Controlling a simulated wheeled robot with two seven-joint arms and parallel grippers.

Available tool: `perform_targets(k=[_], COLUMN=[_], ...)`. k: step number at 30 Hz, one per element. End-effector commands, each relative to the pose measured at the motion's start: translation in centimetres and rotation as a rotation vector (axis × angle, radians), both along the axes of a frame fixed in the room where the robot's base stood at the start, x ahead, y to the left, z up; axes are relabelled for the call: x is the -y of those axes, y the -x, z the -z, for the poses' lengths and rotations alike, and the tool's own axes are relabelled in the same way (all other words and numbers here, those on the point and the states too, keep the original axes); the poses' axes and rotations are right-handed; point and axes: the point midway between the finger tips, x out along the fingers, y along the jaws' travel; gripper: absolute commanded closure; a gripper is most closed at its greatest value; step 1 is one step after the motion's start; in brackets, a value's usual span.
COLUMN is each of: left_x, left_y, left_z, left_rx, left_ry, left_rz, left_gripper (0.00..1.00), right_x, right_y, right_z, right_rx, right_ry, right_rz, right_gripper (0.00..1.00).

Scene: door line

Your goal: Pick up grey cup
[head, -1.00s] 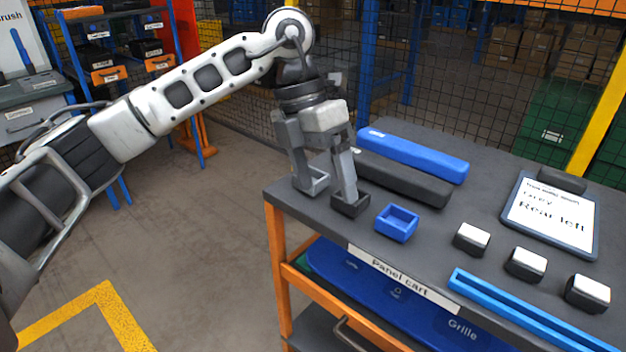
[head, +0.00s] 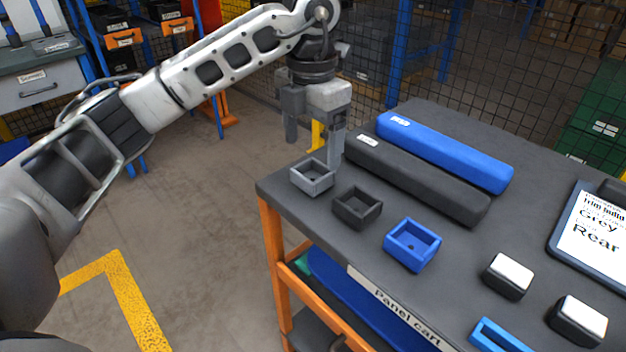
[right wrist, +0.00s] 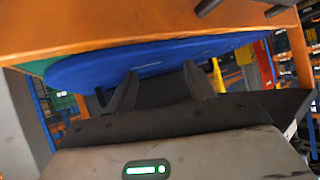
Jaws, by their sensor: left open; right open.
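The grey cup (head: 312,178), a small square open-topped cup, stands upright at the near left corner of the cart top in the head view. My left gripper (head: 314,145) is open and empty, pointing down above and just behind the cup. One finger is left of the cup, past the cart edge; the other is at its back right side. Whether that finger touches the cup, I cannot tell. My right gripper (right wrist: 160,88) is open in the right wrist view, with nothing seen between its fingers, by the blue panel (right wrist: 170,56) under the orange cart frame.
A black cup (head: 357,208) and a blue cup (head: 412,244) stand to the right of the grey one. A black bar (head: 420,180) and a blue bar (head: 445,152) lie behind them. White-topped blocks (head: 508,276) and a tablet (head: 592,232) are farther right.

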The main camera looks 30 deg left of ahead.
Motion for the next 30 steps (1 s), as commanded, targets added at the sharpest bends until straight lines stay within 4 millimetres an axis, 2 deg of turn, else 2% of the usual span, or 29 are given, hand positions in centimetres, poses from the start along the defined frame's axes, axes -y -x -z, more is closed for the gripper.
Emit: perform_targets(k=[8,15,24,25,30], left_x=[0.0,0.2,0.1,0.1,0.1], left_y=[0.0,0.0,0.0,0.0,0.0], left_z=[2.1,5.6,6.3,6.3,6.3], left_rx=[-0.001,-0.001,0.003,0.003,0.002], left_ry=[0.001,0.002,0.001,0.001,0.001], left_rz=[-0.001,0.0,0.0,0.0,-0.001], left_gripper=[0.2,0.2,0.2,0.23,0.68], right_x=[0.0,0.1,0.1,0.1,0.1], right_y=[-0.2,-0.3,-0.2,-0.2,-0.2], right_z=[-0.4,-0.6,-0.3,-0.3,-0.3], right_rx=[0.006,0.005,0.0,0.0,0.001], right_ry=[0.0,0.008,0.01,0.01,0.009], right_rz=[0.002,0.003,0.003,0.003,0.003], right_gripper=[0.47,0.47,0.47,0.47,0.47])
